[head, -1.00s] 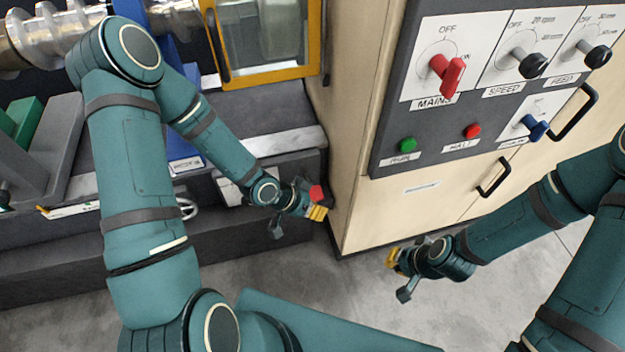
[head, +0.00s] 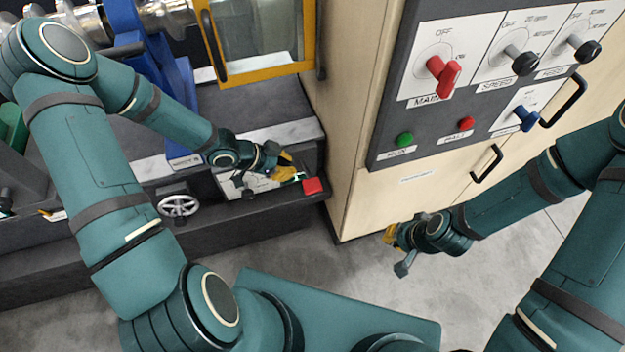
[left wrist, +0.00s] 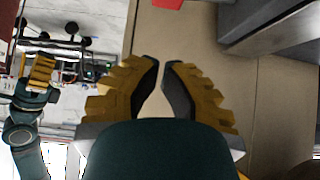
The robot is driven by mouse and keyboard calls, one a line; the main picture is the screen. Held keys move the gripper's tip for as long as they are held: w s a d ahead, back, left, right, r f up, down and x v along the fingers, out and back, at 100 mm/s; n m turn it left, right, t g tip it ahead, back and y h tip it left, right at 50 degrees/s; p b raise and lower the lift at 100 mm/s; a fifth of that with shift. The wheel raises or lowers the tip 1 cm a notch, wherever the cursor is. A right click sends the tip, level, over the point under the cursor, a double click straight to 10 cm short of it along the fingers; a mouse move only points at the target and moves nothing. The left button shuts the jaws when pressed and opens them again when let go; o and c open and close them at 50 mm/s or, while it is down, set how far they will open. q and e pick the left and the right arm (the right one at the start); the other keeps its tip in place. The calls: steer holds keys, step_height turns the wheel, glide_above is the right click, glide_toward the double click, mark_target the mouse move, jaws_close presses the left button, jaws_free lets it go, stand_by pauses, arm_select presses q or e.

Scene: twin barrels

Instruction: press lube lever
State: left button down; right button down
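A lever with a red block-shaped end (head: 313,186) sticks out from the low dark machine front, beside the cream cabinet. I take it to be the lube lever; its label cannot be read. My left gripper (head: 287,164) is just above and to the left of the red end in the head view, partly covering the lever's rod. In the left wrist view a red piece (left wrist: 168,3) shows at the top edge, beyond the fingertips. The left fingertips (left wrist: 161,66) are close together with nothing between them. My right gripper (head: 391,238) hangs over the floor; its opening is unclear.
The cream cabinet (head: 355,120) stands right of the lever, with a dark control panel (head: 440,140) of knobs and buttons. A handwheel (head: 178,205) is left of the lever. A dark ledge (head: 250,224) runs below. The grey floor in front is clear.

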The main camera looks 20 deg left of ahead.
arm_select(q)
steer(key=shift+d+f, duration=0.1)
steer(key=b, duration=0.5)
glide_above(313, 185)
steer(key=f, duration=0.7)
steer(key=shift+s, duration=0.25)
step_height(313, 185, down, 2)
steer(key=shift+w+f+b, duration=0.1)
steer(key=shift+b, duration=0.2)
steer(key=shift+f, duration=0.85)
